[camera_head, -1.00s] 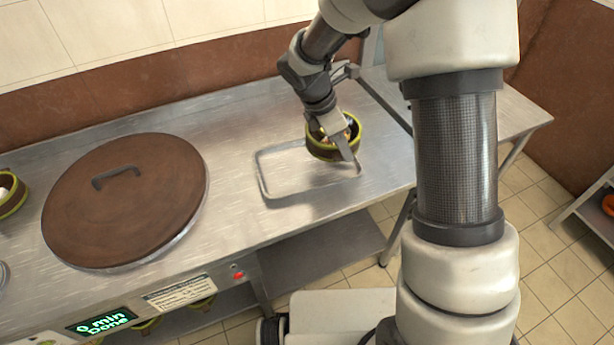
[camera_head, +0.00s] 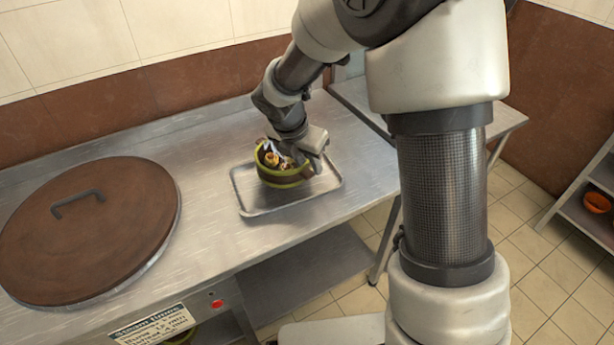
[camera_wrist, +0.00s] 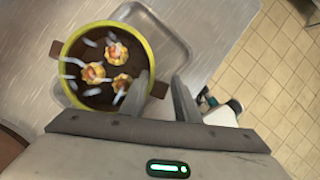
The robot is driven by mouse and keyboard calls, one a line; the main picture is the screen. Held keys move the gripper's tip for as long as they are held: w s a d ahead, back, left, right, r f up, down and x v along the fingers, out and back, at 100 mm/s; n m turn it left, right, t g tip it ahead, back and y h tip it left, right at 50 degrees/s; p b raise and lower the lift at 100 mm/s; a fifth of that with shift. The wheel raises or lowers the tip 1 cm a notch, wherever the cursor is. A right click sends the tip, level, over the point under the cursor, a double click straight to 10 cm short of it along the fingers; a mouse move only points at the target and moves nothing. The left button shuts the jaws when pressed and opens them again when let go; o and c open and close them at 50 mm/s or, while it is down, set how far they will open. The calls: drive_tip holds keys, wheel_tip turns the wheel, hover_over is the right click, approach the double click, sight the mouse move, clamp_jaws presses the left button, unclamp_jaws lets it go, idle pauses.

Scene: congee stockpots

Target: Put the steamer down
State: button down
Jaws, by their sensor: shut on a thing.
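The steamer (camera_head: 285,179) is a round dark-brown basket with yellow-green bands. It holds 3 yellow dumplings, and pale streaks of steam show above them. My gripper (camera_head: 313,160) is at its right side; in the wrist view, my fingers (camera_wrist: 162,98) are shut on a brown side handle of the steamer (camera_wrist: 68,48). The steamer is about level over the shallow metal tray (camera_head: 240,190). I cannot tell whether its bottom touches the tray. Part of its right side is hidden by my gripper.
The tray lies on a steel counter (camera_head: 215,135). A large brown lid (camera_head: 85,235) with a dark handle covers a pot at left. The counter around the tray is clear. A shelf (camera_head: 590,215) with an orange bowl (camera_head: 597,202) stands at far right.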

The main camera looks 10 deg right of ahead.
sight(307, 171)
drive_tip(key=shift+f+b, duration=0.5)
drive_tip(key=shift+f, duration=1.35)
drive_tip(key=shift+f, duration=0.2)
drive_tip(key=c, duration=1.3)
unclamp_jaws()
drive_tip(key=shift+c, duration=0.2)
drive_tip(key=shift+r, duration=0.15)
